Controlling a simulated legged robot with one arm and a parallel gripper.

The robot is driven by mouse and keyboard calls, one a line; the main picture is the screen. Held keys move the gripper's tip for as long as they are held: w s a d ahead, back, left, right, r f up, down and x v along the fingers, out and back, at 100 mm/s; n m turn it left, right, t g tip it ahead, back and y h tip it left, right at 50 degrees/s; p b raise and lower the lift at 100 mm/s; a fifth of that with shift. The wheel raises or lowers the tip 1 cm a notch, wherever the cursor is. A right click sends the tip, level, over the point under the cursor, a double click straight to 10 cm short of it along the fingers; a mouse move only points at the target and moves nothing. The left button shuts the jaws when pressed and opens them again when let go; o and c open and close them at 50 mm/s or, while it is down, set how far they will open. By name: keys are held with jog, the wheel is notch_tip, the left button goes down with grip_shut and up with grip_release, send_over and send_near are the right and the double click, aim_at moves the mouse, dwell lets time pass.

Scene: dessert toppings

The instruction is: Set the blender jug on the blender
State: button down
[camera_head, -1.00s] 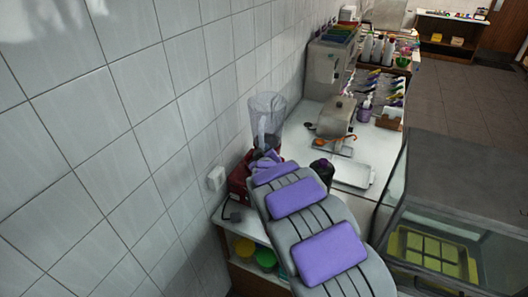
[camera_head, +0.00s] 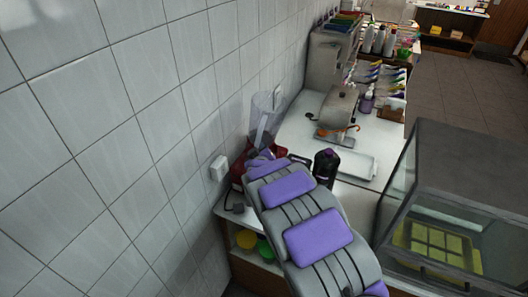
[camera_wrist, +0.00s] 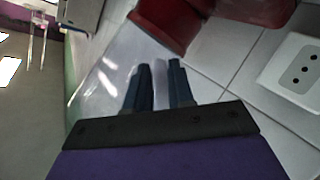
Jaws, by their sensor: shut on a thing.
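The clear blender jug (camera_head: 264,115) stands out against the tiled wall in the head view, slightly tilted. Its see-through wall (camera_wrist: 105,80) also shows in the wrist view around my fingers. The red blender base (camera_head: 237,172) is partly hidden behind my arm on the counter. Its red body (camera_wrist: 165,22) shows at the top of the wrist view, beyond my fingertips. My gripper (camera_wrist: 160,68) is shut on the jug; the exact grip spot is hard to make out. I cannot tell whether the jug's bottom touches the base.
A dark bottle (camera_head: 325,166) stands just right of my arm, near a white tray (camera_head: 357,165). A metal machine (camera_head: 338,106) stands farther back. A glass display case (camera_head: 450,190) is at the right. A wall socket (camera_head: 218,168) is at the left.

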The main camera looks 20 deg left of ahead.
jog(key=shift+s+a+f, duration=0.15)
jog(key=shift+s+a, duration=0.05)
jog(key=shift+a, duration=0.4)
jog(key=d+b, duration=0.1)
jog(key=d, duration=0.3)
jog(key=shift+w+d, duration=0.15)
jog(key=shift+w, duration=0.05)
dwell(0.3)
jog(key=shift+f, duration=0.1)
dwell(1.4)
jog(key=shift+w+r, duration=0.1)
jog(key=shift+r, duration=0.2)
jog(key=shift+r, duration=0.55)
jog(key=shift+w+a, duration=0.15)
jog(key=shift+a, duration=0.2)
dwell(0.9)
